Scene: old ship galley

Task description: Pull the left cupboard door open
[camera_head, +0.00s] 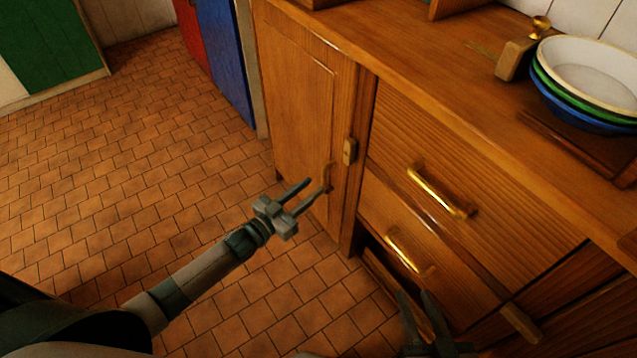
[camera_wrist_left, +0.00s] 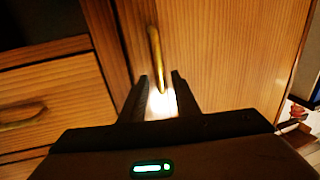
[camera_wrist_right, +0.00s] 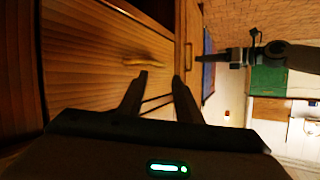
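The left cupboard door (camera_head: 297,115) is a wooden panel at the left end of the counter and looks shut. My left gripper (camera_head: 317,187) is open at the handle. In the left wrist view the handle's lower part lies between the two fingers (camera_wrist_left: 160,76), with a bright glare there; I cannot tell whether they touch it. My right gripper (camera_head: 416,294) is open and empty, in front of the lower drawers.
Drawers with brass handles (camera_head: 437,193) are to the right. Stacked bowls (camera_head: 585,75) stand on the counter. The tiled floor (camera_head: 150,160) left of the cupboard is clear.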

